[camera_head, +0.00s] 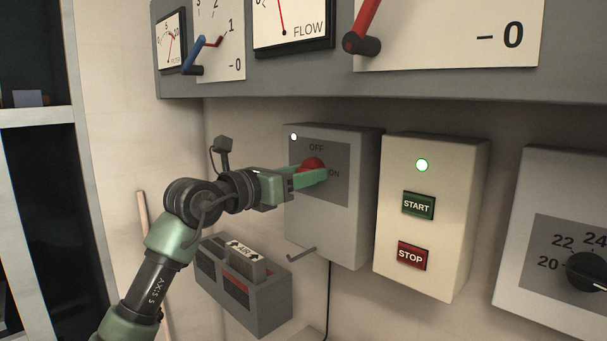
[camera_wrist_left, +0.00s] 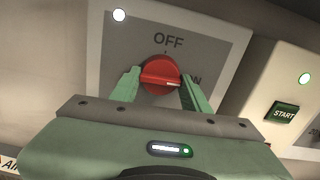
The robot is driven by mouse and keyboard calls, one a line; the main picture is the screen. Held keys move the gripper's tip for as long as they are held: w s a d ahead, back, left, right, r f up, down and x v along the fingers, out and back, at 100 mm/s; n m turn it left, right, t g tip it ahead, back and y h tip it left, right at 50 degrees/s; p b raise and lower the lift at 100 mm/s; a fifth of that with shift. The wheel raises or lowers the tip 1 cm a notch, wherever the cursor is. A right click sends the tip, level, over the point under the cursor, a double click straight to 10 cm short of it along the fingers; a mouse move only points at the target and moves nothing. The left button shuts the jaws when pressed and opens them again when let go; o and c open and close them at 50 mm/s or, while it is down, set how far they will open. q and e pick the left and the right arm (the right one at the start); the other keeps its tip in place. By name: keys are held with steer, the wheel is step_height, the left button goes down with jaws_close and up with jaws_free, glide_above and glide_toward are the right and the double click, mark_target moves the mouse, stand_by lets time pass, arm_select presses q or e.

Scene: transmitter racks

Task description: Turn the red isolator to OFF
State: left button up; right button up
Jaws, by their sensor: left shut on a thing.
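The red isolator (camera_head: 312,164) is a round red knob on a grey box (camera_head: 362,180) on the wall, with OFF above it and ON to its right. In the left wrist view the red isolator (camera_wrist_left: 160,76) shows its grip bar lying about level, its pale mark toward ON. My left gripper (camera_head: 312,176) is at the knob, its green fingers on either side of it; it also shows in the left wrist view (camera_wrist_left: 160,88). It is shut on the knob. The fingers partly cover the knob and the ON label. My right gripper is not in view.
A pale box with START (camera_head: 418,206) and STOP (camera_head: 411,255) buttons stands close to the right. A grey slotted box (camera_head: 262,305) is below left. A dial box (camera_head: 560,180) is at far right. A gauge panel (camera_head: 300,80) overhangs above.

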arm_select(q)
steer(key=n+p, duration=0.4)
steer(key=n, duration=0.1)
steer(key=n+p, duration=0.4)
steer(key=n, duration=0.1)
steer(key=r+n+p, duration=0.1)
steer(key=n+p, duration=0.3)
steer(key=n, duration=0.1)
steer(key=shift+s+n+p, duration=0.1)
steer(key=shift+n+p, duration=0.25)
steer(key=shift+n, duration=0.05)
steer(key=shift+f+n+p, duration=0.3)
steer(key=shift+n+p, duration=0.5)
steer(key=shift+p, duration=0.25)
steer(key=o, duration=1.3)
steer(key=shift+o, duration=0.2)
